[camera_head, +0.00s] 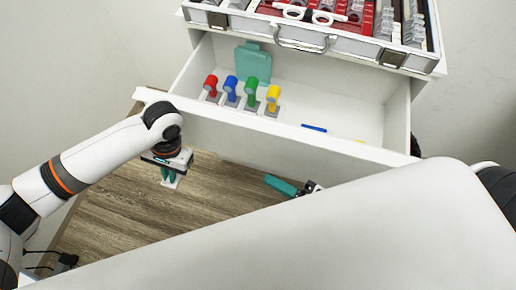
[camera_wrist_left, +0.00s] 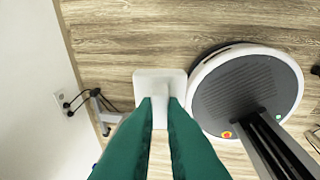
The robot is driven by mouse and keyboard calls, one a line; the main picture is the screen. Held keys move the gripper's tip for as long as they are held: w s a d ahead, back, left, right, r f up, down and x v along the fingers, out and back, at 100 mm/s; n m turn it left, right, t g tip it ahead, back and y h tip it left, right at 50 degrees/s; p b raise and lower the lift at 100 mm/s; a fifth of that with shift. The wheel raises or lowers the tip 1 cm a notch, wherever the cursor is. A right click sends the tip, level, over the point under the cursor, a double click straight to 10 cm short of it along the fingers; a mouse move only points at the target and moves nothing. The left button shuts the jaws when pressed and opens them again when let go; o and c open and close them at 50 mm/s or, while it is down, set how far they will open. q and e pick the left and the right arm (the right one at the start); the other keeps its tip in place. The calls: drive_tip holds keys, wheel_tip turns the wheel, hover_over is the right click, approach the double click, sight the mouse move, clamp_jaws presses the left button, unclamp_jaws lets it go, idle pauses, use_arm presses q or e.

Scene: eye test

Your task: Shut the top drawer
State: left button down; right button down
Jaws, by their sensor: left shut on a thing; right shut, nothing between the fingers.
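The top drawer (camera_head: 330,142) is pulled well out, and no handle shows on its white front. Inside stand red (camera_head: 211,82), blue (camera_head: 231,84), green (camera_head: 251,87) and yellow (camera_head: 273,93) handled pieces, with a teal thing (camera_head: 252,62) behind them. My left gripper (camera_head: 168,179) is in front of the drawer's left part, pointing down. Its teal fingers are shut on a white piece with a square plate (camera_wrist_left: 160,78). My right gripper (camera_head: 272,180) is shut and empty, low in front of the drawer's middle, partly hidden by a large white surface.
A silver case (camera_head: 345,47) with lenses and tools stands above the drawer. A blue strip (camera_head: 314,128) lies in the drawer's right part. The wooden floor (camera_head: 125,215) is clear below my left gripper. A wall outlet with a black cable (camera_wrist_left: 75,103) is at the left.

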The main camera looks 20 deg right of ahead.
sight(252, 145)
use_arm(q)
drive_tip(key=shift+w, duration=0.1)
use_arm(e)
drive_tip(key=shift+w+a, duration=0.3)
drive_tip(key=shift+w, duration=1.1)
drive_tip(key=shift+w+a, duration=0.25)
drive_tip(key=shift+w, duration=1.1)
drive_tip(key=shift+w+a, duration=0.3)
drive_tip(key=shift+w, duration=1.1)
use_arm(q)
drive_tip(key=shift+r, duration=0.1)
use_arm(e)
drive_tip(key=shift+w+d, duration=0.1)
drive_tip(key=shift+w, duration=0.05)
